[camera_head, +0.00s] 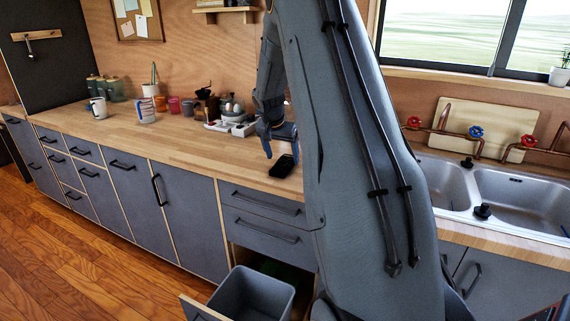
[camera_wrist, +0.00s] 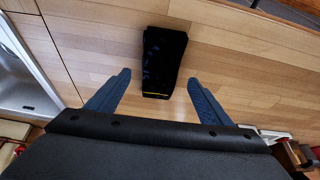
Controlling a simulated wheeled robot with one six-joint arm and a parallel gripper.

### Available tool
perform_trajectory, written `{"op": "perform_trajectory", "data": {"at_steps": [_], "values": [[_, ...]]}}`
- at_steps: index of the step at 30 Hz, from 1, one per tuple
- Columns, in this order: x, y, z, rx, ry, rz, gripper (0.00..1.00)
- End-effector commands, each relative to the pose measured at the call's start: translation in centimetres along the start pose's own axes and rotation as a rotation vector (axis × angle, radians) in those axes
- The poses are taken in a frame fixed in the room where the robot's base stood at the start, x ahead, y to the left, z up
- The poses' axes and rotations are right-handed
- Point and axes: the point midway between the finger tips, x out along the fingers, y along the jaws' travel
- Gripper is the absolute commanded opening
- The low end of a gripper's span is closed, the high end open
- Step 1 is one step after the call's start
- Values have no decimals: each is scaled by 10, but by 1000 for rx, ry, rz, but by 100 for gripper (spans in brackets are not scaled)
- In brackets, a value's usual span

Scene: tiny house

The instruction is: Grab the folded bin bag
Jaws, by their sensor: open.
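The folded bin bag (camera_head: 283,167) is a small black rectangle lying flat on the wooden counter. In the wrist view the bag (camera_wrist: 162,60) shows dark with faint blue marks and a thin yellow strip at its near end. My gripper (camera_head: 282,142) is above the counter close to the bag. In the wrist view my gripper (camera_wrist: 158,82) has its two blue fingers spread wide. The bag lies ahead of the fingertips, roughly centred between them, and nothing is held. My arm covers part of the counter to the right in the head view.
A white tray with items (camera_head: 230,125) stands behind the bag to the left. Cups and a measuring jug (camera_head: 146,112) are farther left. A double sink (camera_head: 520,195) lies to the right. An open drawer with a grey bin (camera_head: 252,291) is below. The counter around the bag is clear.

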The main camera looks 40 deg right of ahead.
Motion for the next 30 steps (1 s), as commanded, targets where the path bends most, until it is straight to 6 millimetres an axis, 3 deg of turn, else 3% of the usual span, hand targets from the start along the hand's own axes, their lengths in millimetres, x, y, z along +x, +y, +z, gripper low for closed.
{"op": "perform_trajectory", "data": {"at_steps": [7, 16, 17, 24, 30], "values": [[26, 0, 0, -1, -2, 1, 73], [31, -1, -1, -1, 0, -1, 73], [31, -1, -1, -1, 0, -1, 72], [30, -1, 0, -1, 0, -1, 31], [30, -1, 0, -1, 0, -1, 30]]}}
